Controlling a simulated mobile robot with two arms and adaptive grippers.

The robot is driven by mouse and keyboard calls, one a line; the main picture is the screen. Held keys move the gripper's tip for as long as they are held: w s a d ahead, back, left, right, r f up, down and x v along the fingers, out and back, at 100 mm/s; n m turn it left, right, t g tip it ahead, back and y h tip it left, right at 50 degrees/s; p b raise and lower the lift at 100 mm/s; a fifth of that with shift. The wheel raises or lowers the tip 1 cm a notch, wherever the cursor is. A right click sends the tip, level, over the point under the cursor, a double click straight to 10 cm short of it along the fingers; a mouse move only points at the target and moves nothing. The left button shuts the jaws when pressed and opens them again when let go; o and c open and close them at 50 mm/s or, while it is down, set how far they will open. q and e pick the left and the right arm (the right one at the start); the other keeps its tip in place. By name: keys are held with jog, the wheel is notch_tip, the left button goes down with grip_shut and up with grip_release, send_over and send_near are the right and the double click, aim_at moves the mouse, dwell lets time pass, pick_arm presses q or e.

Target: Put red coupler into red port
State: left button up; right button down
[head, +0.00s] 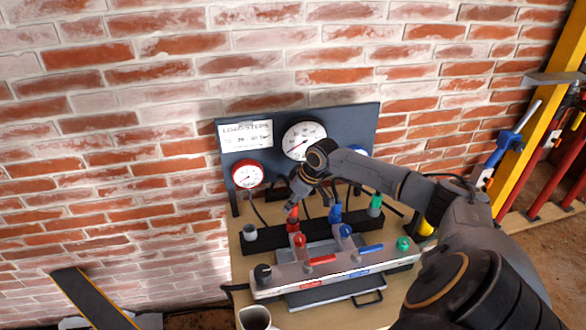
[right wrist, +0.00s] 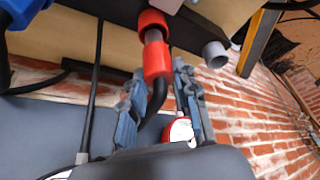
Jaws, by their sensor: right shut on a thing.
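The red coupler (head: 293,213) stands near the dark rail, and my right gripper (head: 295,192) is at its upper end. In the right wrist view the red coupler (right wrist: 157,62) is near the tips of my right gripper (right wrist: 160,85), which is shut on it, with a black hose behind. A bare metal section shows between its red body and a red collar (right wrist: 152,20). I cannot tell whether that collar is the port or how deeply the coupler sits. In the head view, a red fitting that looks like the red port (head: 299,240) is on the grey manifold. My left gripper is not in view.
Blue coupler (head: 335,213) and green coupler (head: 376,202) stand right of the red one. The manifold (head: 285,279) carries red and blue levers. A gauge panel (head: 228,118) stands behind, against the brick wall. A mug (head: 255,318) is at the front.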

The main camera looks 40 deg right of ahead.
jog(key=shift+f, duration=0.15)
jog(key=shift+f, duration=0.55)
jog(key=shift+f, duration=0.15)
dwell(0.6)
jog(key=shift+f, duration=0.4)
jog(key=shift+a+f, duration=0.1)
jog(key=shift+f, duration=0.2)
dwell(0.4)
jog(key=c, duration=0.9)
grip_release()
jog(key=shift+c, duration=0.2)
jog(key=shift+o, duration=0.2)
jog(key=o, duration=0.5)
jog(key=shift+c, duration=0.2)
